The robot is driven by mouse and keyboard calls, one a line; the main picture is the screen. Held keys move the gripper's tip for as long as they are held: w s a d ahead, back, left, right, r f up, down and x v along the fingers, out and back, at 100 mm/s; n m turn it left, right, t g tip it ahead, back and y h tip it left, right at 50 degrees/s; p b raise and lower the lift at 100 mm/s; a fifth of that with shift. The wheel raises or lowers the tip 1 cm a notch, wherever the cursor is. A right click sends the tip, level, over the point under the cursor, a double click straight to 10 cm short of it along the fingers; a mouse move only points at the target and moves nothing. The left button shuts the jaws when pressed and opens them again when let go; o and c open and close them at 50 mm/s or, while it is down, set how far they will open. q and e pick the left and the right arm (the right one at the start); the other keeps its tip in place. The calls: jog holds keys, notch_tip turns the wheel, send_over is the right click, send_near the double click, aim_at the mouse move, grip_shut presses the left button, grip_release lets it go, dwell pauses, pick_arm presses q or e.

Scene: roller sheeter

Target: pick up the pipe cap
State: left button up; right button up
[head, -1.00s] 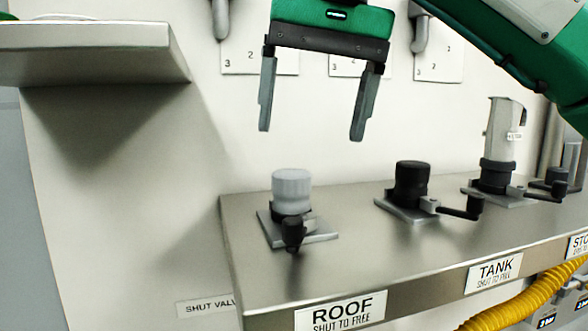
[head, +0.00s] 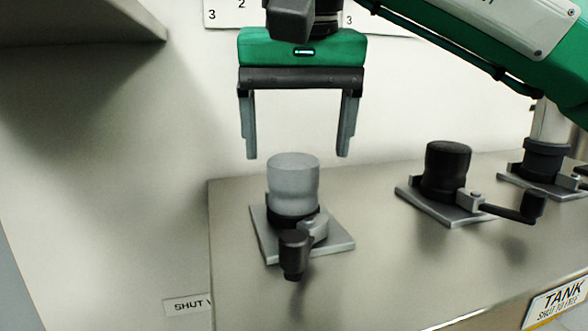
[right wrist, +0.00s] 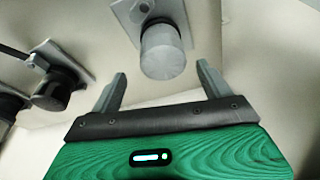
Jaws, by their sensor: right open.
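The pipe cap (head: 293,183) is a light grey cylinder. It stands upright on a black fitting with a square metal base plate and a small black lever, at the left end of the steel bench. It also shows between the fingers in the right wrist view (right wrist: 162,52). My right gripper (head: 297,157), with a green body and two grey fingers, points down just above the cap. Its fingers are open, wide apart to either side of the cap's top, and hold nothing. My left gripper is not in view.
A black-topped fitting (head: 445,170) with a lever stands to the right on the steel bench (head: 400,275). Another fitting (head: 545,163) is farther right, partly behind my right arm. A pale shelf (head: 80,20) juts out at the upper left. A wall stands behind the bench.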

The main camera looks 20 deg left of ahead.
aim_at(293, 159)
jog(key=shift+s+a+f+p, duration=0.15)
jog(key=shift+f+p, duration=0.4)
jog(key=shift+f, duration=0.15)
jog(key=p+x, duration=0.1)
jog(key=x, duration=0.1)
jog(key=shift+a+f, duration=0.1)
jog(key=shift+f, duration=0.25)
jog(key=shift+w+f, duration=0.3)
jog(key=shift+f, duration=0.25)
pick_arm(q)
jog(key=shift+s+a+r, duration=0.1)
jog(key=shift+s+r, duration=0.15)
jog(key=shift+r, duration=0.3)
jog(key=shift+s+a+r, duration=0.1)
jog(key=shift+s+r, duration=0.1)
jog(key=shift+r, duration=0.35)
pick_arm(e)
jog(key=shift+s, duration=0.1)
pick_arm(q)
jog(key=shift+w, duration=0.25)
pick_arm(e)
jog(key=c, duration=1.1)
